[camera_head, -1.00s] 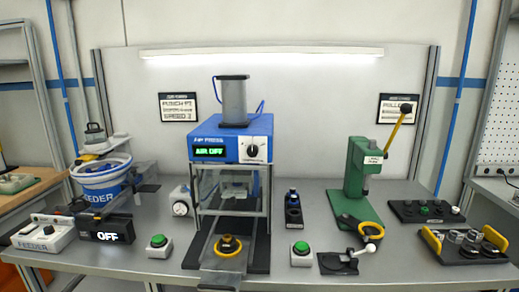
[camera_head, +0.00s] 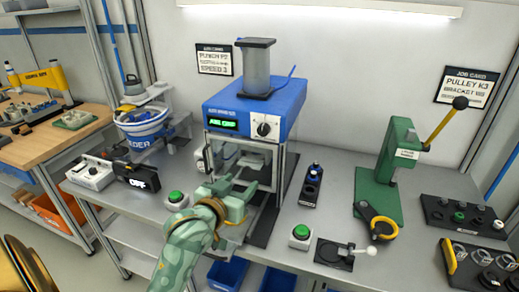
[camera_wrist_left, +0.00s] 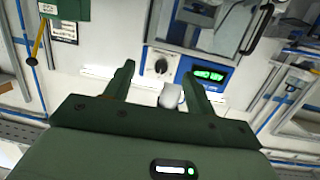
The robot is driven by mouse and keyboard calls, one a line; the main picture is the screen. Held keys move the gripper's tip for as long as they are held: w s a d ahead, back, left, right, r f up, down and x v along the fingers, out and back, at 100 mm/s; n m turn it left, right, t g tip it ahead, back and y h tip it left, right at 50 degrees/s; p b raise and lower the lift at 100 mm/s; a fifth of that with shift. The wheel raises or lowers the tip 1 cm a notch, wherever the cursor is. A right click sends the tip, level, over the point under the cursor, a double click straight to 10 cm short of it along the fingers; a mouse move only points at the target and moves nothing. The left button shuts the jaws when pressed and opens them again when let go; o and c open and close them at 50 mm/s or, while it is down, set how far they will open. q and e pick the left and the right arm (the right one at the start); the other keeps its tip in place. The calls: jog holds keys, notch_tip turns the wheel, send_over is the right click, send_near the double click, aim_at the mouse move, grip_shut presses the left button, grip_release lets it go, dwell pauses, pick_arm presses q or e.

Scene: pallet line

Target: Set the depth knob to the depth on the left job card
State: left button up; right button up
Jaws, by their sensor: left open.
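The blue press (camera_head: 240,107) stands at the middle of the bench with a lit green display (camera_head: 222,123). A black knob (camera_head: 264,129) sits on its white front panel; its label is unreadable. The knob also shows in the wrist view (camera_wrist_left: 161,67), beyond and between the fingers. The left job card (camera_head: 214,59) hangs on the wall behind; its last line seems to read SPEED 3, the rest is blurred. My left gripper (camera_head: 240,186) is open, in front of the press, below the knob and apart from it. A pale rounded thing between its fingers in the wrist view is unclear.
Green buttons (camera_head: 175,198) and (camera_head: 300,232) stand at the bench front. A green lever press (camera_head: 384,182) with a yellow handle and black trays (camera_head: 455,215) stand right. The feeder bowl (camera_head: 143,126) stands left. A second job card (camera_head: 467,87) hangs right.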

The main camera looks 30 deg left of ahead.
aim_at(262, 131)
pick_arm(q)
jog(key=w+a+r, duration=0.1)
jog(key=w, duration=0.5)
jog(key=w+a+r+n+t+b, duration=0.1)
jog(key=w+a+r, duration=0.1)
jog(key=w, duration=0.4)
jog(key=w+a+r+n+t+b, duration=0.1)
jog(key=w+a, duration=0.1)
jog(key=w, duration=0.3)
jog(key=shift+w+r+y, duration=0.2)
jog(key=shift+w+y, duration=0.1)
jog(key=shift+w, duration=0.1)
jog(key=shift+c, duration=0.2)
jog(key=shift+n, duration=0.3)
jog(key=c, duration=0.9)
